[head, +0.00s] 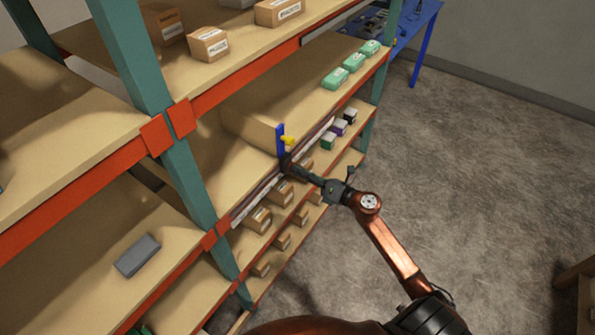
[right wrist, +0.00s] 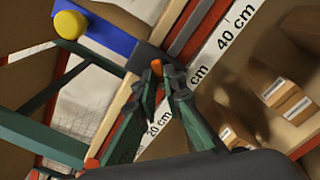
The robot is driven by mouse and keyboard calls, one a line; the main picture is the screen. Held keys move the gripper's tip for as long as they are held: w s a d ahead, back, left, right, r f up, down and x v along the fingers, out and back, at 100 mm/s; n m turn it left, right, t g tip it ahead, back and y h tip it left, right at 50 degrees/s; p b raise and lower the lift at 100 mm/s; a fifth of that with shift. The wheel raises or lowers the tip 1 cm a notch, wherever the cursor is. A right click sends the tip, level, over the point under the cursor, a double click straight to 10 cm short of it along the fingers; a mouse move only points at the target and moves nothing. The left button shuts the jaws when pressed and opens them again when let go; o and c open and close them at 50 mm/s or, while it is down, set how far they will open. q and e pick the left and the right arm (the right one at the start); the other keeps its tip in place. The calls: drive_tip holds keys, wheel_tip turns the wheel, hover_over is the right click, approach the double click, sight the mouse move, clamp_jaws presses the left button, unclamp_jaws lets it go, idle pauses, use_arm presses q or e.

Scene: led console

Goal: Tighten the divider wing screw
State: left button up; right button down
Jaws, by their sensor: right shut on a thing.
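The blue divider (head: 281,140) stands upright at the front edge of the middle shelf, with a yellow knob (head: 289,140) on it. In the right wrist view the divider (right wrist: 105,35) shows at upper left, with the yellow knob (right wrist: 70,24) near its end and a dark clamp block (right wrist: 146,58) at its foot. The small orange wing screw (right wrist: 157,68) shows at this block. My right gripper (right wrist: 163,84) is shut on the wing screw, its fingers hiding part of it. In the head view my right gripper (head: 290,165) reaches the shelf edge below the divider. My left gripper is out of view.
A white centimetre scale (right wrist: 222,42) runs along the shelf edge beside the gripper. Brown boxes (head: 258,219) sit on the shelf below, and green boxes (head: 335,78) stand farther along. A teal upright (head: 190,180) is to the left. Grey floor (head: 470,170) is open at right.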

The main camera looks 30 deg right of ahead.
use_arm(q)
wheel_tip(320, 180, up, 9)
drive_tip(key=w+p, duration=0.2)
drive_tip(key=p, duration=0.6)
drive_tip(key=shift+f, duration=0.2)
use_arm(e)
drive_tip(key=shift+d+r+m, duration=0.1)
drive_tip(key=shift+d+m, duration=0.1)
drive_tip(key=shift+m, duration=2.15)
drive_tip(key=shift+d+m, duration=0.15)
drive_tip(key=shift+m, duration=2.2)
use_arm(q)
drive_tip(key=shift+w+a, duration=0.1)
use_arm(e)
drive_tip(key=c, duration=2.1)
unclamp_jaws()
drive_tip(key=shift+o, duration=0.4)
drive_tip(key=shift+a, duration=0.2)
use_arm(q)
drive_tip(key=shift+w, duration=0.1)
use_arm(e)
drive_tip(key=v, duration=1.2)
